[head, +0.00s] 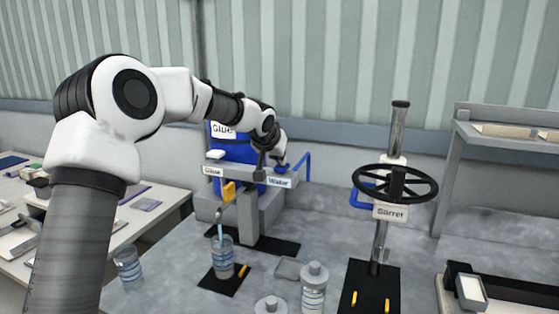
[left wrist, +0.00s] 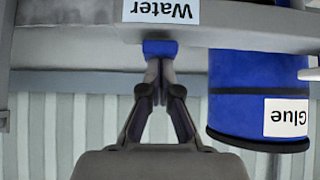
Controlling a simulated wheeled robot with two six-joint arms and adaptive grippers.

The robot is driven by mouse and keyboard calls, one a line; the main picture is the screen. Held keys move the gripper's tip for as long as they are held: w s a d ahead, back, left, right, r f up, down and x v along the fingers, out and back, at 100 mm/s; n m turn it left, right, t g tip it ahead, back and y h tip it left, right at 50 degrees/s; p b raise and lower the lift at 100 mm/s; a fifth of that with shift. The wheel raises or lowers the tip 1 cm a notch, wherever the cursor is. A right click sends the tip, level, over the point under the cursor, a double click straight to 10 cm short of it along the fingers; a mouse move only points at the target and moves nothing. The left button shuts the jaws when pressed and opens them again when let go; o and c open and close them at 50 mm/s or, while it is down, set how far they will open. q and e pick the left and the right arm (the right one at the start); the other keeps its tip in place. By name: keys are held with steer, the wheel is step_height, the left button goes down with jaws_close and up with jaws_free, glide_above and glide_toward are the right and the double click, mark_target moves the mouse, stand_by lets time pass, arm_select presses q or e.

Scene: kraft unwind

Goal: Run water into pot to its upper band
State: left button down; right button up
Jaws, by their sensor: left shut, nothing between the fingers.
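The clear pot (head: 222,260) with blue bands stands on a black mat under the spout (head: 221,212). A pale blue stream (head: 219,230) runs from the spout into it; its exact level against the bands is too small to tell. The Water label (head: 279,182) is on the grey dispenser bar. My left gripper (left wrist: 158,68) is shut and empty, its fingertips at the blue Water knob (left wrist: 160,48), apparently touching it. In the head view the same knob (head: 282,168) is partly covered by my gripper. My right gripper is not in view.
A blue Glue drum (left wrist: 250,95) hangs beside the Water knob. A yellow handle (head: 229,190) is by the spout. Lidded jars (head: 313,285) are in front, and a clear banded cup (head: 129,268) is at left.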

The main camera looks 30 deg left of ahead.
arm_select(q)
steer(key=shift+s+f, duration=0.15)
steer(key=shift+f, duration=0.35)
stand_by(1.6)
steer(key=shift+d, duration=0.1)
stand_by(4.2)
steer(key=r+p, duration=0.4)
steer(key=shift+w+r, duration=0.2)
steer(key=shift+r, duration=0.15)
steer(key=b+v, duration=0.3)
steer(key=v, duration=0.7)
steer(key=shift+r, duration=0.2)
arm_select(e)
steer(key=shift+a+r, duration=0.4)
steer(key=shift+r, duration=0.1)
